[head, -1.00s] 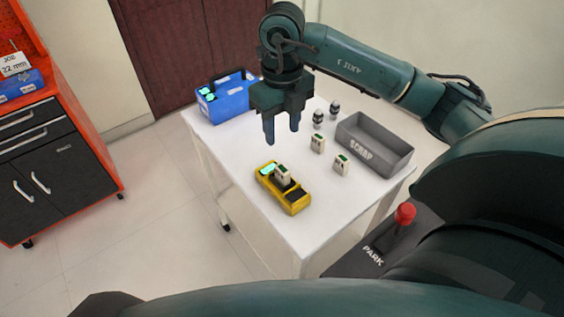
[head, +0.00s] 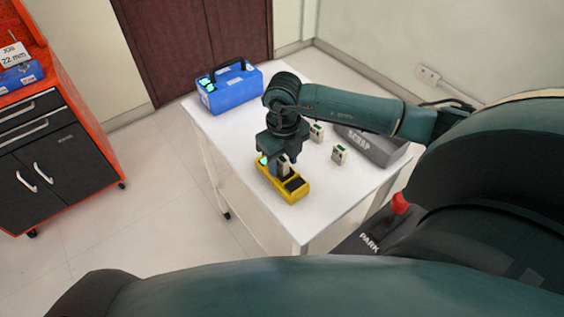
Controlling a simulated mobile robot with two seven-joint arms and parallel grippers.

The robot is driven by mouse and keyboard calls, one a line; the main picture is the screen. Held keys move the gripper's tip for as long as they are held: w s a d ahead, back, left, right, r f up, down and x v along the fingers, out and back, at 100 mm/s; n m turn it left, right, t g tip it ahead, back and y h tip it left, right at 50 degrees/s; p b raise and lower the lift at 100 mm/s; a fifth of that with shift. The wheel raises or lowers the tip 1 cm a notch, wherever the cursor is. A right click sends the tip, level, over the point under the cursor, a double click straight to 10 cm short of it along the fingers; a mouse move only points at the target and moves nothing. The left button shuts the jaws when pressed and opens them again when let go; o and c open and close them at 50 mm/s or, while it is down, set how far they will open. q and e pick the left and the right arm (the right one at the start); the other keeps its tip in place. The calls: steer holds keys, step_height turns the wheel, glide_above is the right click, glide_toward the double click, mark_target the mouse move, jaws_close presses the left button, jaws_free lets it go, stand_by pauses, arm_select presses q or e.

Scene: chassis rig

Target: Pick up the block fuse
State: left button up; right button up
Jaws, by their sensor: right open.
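A yellow holder (head: 291,194) lies on the white table and bears a pale block fuse, now largely hidden by my right gripper. My right gripper (head: 284,166) points down over the holder, its fingers open and down at the block in it. I cannot tell whether they touch it. My left gripper is not in view.
A blue toolbox (head: 232,93) stands at the table's back left. A grey SCRAP bin (head: 378,150) stands at the right, partly behind my right arm. The table's front part (head: 310,222) is clear. A red and black cabinet (head: 60,165) stands at the left.

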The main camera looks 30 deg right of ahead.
steer(key=shift+c, duration=0.3)
jaws_close()
stand_by(0.3)
